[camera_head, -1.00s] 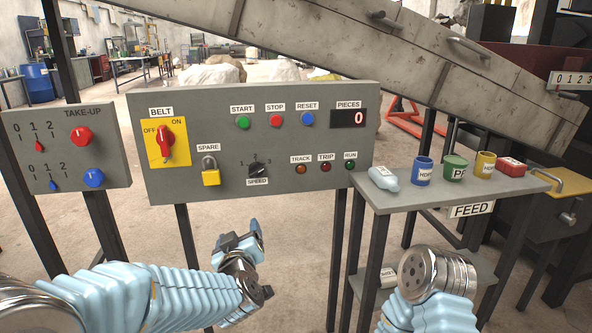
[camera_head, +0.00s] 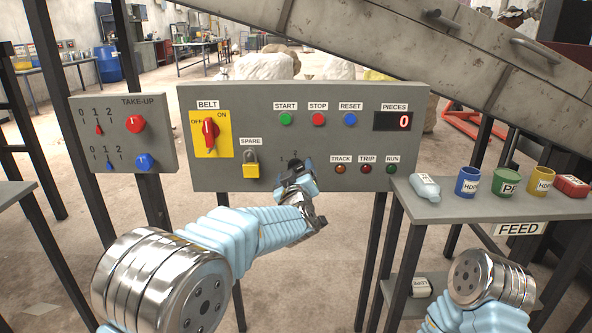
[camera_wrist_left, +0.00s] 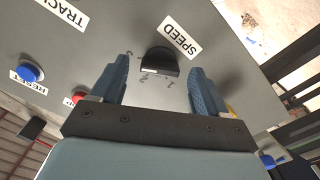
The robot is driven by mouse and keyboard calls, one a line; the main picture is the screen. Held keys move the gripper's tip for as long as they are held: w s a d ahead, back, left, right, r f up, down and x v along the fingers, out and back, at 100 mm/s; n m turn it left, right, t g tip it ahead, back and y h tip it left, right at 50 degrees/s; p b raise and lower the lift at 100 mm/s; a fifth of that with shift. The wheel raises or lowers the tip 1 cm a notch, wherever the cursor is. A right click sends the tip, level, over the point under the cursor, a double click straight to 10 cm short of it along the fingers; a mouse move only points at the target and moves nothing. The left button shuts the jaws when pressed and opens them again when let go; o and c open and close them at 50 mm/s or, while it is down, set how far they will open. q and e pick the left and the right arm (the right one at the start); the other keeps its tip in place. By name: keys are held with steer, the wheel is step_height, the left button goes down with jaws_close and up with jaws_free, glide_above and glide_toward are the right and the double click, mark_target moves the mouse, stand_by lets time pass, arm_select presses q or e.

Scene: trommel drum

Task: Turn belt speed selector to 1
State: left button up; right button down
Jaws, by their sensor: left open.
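The belt speed selector is a black knob (camera_wrist_left: 160,62) on the grey control panel (camera_head: 225,180), beside its SPEED label in the left wrist view. Numbers are printed along its other side. My left gripper (camera_wrist_left: 161,70) is open, with one blue finger on each side of the knob; I cannot tell whether they touch it. In the head view my left gripper (camera_head: 297,172) covers the knob and its label; only some of the dial numbers show above it. Which number the knob points at is unclear. My right gripper is out of view; only my right arm shows.
A yellow padlock (camera_head: 251,168) hangs left of the gripper. Above it are the START (camera_head: 285,119), STOP (camera_head: 318,119) and RESET (camera_head: 350,119) buttons. The red belt switch (camera_head: 210,134) points toward ON or between marks. The FEED shelf (camera_head: 470,209) with several containers stands right.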

arm_select(q)
steer(key=shift+w, duration=0.5)
steer(key=shift+c, duration=0.3)
steer(key=c, duration=1)
